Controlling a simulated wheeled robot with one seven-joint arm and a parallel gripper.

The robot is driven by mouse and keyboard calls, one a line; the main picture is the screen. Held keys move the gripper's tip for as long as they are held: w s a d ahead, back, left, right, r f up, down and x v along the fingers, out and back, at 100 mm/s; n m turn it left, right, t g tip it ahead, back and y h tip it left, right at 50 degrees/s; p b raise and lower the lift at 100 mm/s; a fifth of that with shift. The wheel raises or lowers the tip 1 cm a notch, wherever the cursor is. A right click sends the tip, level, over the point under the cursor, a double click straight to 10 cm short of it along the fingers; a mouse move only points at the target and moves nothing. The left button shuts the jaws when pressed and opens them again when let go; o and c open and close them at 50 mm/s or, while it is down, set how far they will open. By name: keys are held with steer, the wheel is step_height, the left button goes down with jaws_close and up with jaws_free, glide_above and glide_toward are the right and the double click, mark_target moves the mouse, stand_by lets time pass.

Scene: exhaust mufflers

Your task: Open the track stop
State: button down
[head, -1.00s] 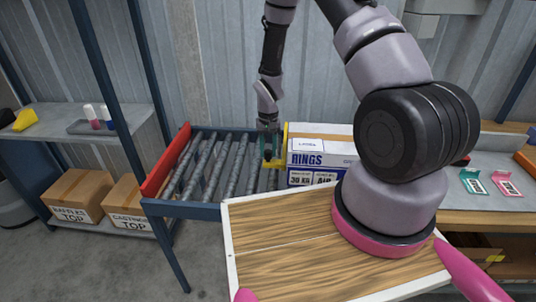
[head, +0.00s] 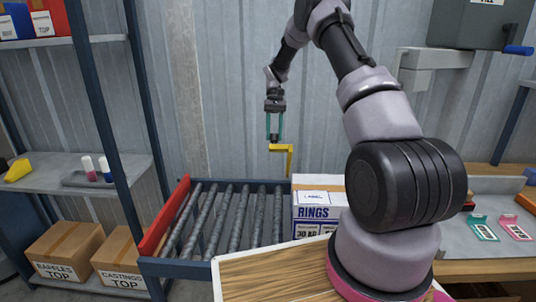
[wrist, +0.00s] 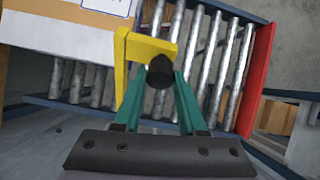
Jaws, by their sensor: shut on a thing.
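The track stop is a yellow angled bar (head: 289,160) with a dark knob. The rollers show below the bar. The stop's mounting is not clear.
A red end plate (head: 164,222) closes the track's left end. A blue post (head: 100,120) and shelves stand further left. The rollers left of the box are empty. A wooden board (head: 270,275) lies in front, and a workbench (head: 490,262) stands at the right.

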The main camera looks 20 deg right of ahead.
steer(key=w+d+r, duration=0.3)
steer(key=w, duration=0.6)
steer(key=shift+w+d+r, duration=0.15)
steer(key=shift+w+r, duration=0.05)
steer(key=shift+r, duration=0.15)
steer(key=c, duration=0.5)
jaws_free()
steer(key=shift+w, duration=0.1)
step_height(320, 180, up, 10)
